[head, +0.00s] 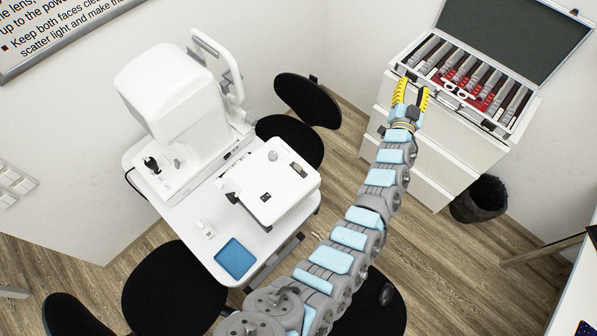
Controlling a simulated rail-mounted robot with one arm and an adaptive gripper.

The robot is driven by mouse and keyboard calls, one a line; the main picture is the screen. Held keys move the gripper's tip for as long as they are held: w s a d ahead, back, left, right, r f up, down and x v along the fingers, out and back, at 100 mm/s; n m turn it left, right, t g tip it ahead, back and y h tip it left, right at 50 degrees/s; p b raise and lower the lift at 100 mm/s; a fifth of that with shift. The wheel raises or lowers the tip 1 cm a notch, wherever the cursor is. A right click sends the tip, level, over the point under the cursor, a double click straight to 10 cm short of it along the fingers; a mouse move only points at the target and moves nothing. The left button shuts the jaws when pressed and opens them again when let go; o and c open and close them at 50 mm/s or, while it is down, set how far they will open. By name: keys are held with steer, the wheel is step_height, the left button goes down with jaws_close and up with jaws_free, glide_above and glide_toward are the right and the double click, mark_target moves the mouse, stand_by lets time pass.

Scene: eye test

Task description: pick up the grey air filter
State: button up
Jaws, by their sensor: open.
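I cannot make out a grey air filter anywhere in the head view. My gripper (413,87) is at the upper right, its two yellow fingers apart with nothing seen between them. It is over or just in front of the near left corner of an open lens case (404,71). I cannot tell whether the fingers touch the case. The case holds rows of grey and red lens strips and a white round-framed piece.
The case stands on a white drawer cabinet (432,160), beside a black waste bin (480,198). A white eye-test machine (165,92) and a white box device (275,185) with a blue pad (235,258) occupy the left table. Black stools (175,290) stand around it.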

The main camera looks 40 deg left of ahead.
steer(key=w+r+m+g+h, duration=0.1)
steer(key=w+r+m+h, duration=0.2)
steer(key=w+m+h, duration=0.25)
steer(key=m+g+h, duration=0.3)
steer(key=m+g, duration=1.2)
steer(key=g, duration=0.2)
glide_above(298, 166)
step_height(298, 166, down, 12)
steer(key=f, duration=0.6)
steer(key=d+f+b, duration=0.1)
steer(key=f, duration=0.2)
steer(key=shift+f, duration=0.2)
steer(key=shift+a+f, duration=0.15)
steer(key=shift+f, duration=1.6)
steer(key=shift+a+f, duration=0.15)
steer(key=shift+f, duration=1.55)
steer(key=shift+a+f, duration=0.15)
steer(key=shift+f, duration=0.2)
